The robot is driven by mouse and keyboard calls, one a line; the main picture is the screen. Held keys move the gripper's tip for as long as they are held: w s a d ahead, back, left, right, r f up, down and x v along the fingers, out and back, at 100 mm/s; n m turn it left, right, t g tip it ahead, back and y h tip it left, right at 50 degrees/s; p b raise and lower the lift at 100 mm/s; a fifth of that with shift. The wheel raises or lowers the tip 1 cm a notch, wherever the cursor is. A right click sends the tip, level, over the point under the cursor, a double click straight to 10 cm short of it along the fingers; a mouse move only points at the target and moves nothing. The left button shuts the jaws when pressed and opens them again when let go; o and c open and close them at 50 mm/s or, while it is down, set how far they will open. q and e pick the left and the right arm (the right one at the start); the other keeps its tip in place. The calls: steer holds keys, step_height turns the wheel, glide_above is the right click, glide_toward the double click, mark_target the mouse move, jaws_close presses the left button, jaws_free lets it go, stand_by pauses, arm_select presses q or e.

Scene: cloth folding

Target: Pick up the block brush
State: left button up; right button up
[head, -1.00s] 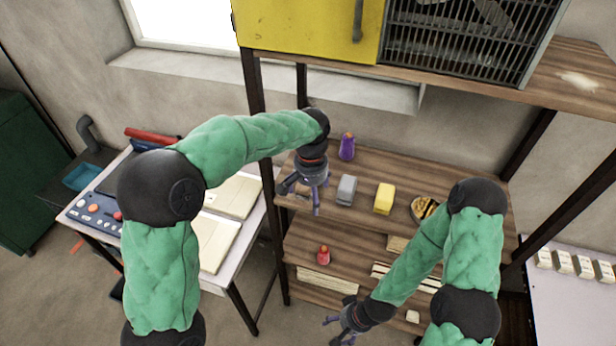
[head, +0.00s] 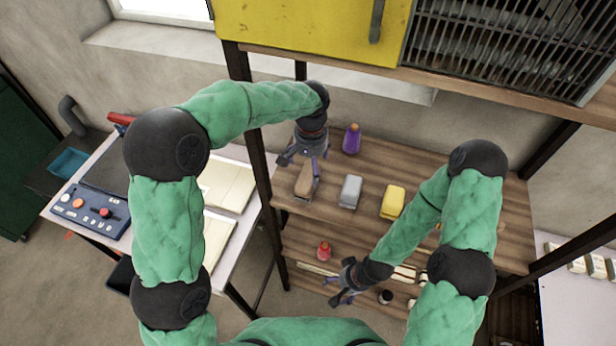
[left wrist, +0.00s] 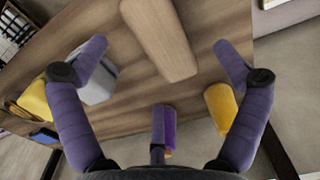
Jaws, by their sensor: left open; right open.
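The block brush, which I take to be the brown wooden block (head: 304,182), lies on the upper wooden shelf at its left end. In the left wrist view the brown block (left wrist: 160,38) lies between the spread fingers, with a gap on each side. My left gripper (head: 302,163) is open just above it and hides part of it. It also shows in the left wrist view (left wrist: 161,58) with nothing held. My right gripper (head: 338,295) is open and empty, lower down, in front of the lower shelf.
A grey block (head: 350,190) and a yellow block (head: 392,202) lie to the right on the same shelf. A purple bottle (head: 351,140) stands behind. A red bottle (head: 324,251) stands on the lower shelf. The yellow cabinet (head: 300,28) hangs above.

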arm_select(q)
steer(key=f, duration=0.2)
steer(key=shift+w+f, duration=0.2)
steer(key=shift+f, duration=0.15)
steer(key=shift+s+d+f, duration=0.1)
steer(key=shift+s+f, duration=0.05)
steer(key=shift+f, duration=1.15)
steer(key=shift+s+d+f, duration=0.1)
steer(key=shift+s+f, duration=0.05)
steer(key=shift+f, duration=1.1)
steer(key=c, duration=1.3)
